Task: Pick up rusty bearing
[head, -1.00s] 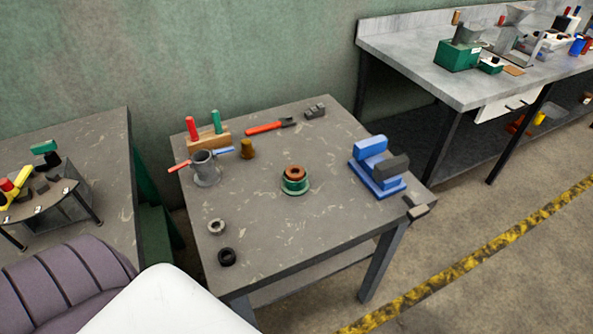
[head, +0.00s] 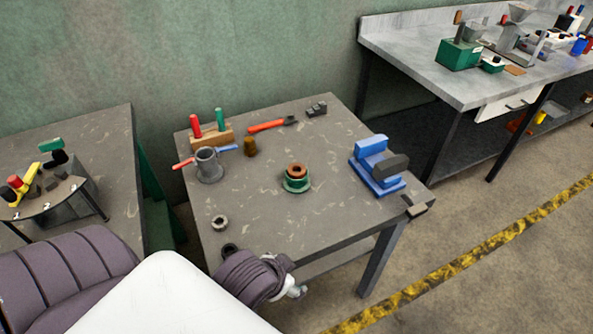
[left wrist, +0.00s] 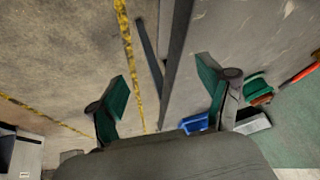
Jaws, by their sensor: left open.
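The rusty bearing, a brown ring (head: 297,170), sits on top of a round green holder (head: 295,185) near the middle of the grey table. In the left wrist view, the green holder (left wrist: 257,82) with a brown part shows at the right, beyond one finger. My left gripper (left wrist: 163,86) is open with nothing between its green-padded fingers. It is apart from the bearing, over the table's front edge. In the head view, my purple-sleeved arm covers the front of the table, and its fingers cannot be made out. My right gripper is not in view.
A blue vise (head: 372,165) stands to the right of the holder. A grey cup (head: 207,165), a brass cylinder (head: 249,147) and a red-handled tool (head: 267,126) are behind it. A grey ring (head: 219,222) and a partly hidden black ring (head: 229,248) lie at the front left.

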